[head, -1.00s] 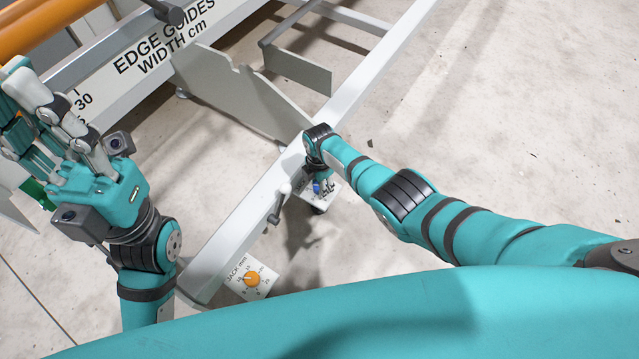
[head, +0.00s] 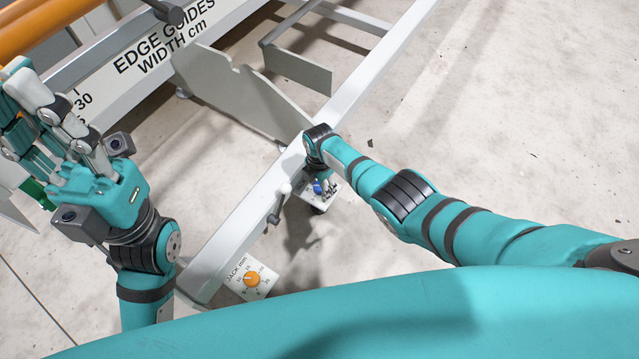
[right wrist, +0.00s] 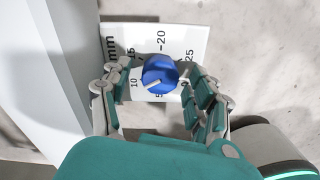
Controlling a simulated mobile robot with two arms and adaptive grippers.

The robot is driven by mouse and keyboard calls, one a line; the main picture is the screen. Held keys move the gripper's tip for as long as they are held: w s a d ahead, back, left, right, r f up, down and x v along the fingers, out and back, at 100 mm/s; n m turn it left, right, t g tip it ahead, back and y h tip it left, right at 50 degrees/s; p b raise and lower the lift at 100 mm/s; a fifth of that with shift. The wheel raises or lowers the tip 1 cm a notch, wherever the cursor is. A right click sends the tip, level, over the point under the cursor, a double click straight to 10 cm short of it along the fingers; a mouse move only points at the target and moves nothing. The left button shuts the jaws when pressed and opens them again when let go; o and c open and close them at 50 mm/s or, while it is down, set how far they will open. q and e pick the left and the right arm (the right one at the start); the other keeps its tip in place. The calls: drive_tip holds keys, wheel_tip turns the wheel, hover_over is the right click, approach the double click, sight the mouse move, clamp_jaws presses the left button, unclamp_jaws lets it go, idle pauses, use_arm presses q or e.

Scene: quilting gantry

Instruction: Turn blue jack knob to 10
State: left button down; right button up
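The blue jack knob (right wrist: 158,72) stands on a white scale plate (right wrist: 196,42) marked in mm, with 10, 15, 20 and 25 legible in the right wrist view. Its white pointer points left and slightly down, towards the 10 side; the exact reading is unclear. My right gripper (right wrist: 156,68) is open, with its fingers on both sides of the knob and a gap visible at the left. In the head view the blue knob (head: 318,187) is partly hidden by my right gripper (head: 323,184). My left gripper (head: 25,108) is open and empty at the far left.
An orange knob (head: 251,279) on a second jack plate (head: 236,291) is at the lower middle. A pale frame beam (head: 240,222) runs diagonally beside both plates. The floor at right is clear.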

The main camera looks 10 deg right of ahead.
sight(319, 186)
drive_tip(key=shift+r, duration=0.1)
wheel_tip(319, 186, up, 12)
idle(0.7)
drive_tip(key=shift+a, duration=0.1)
idle(0.3)
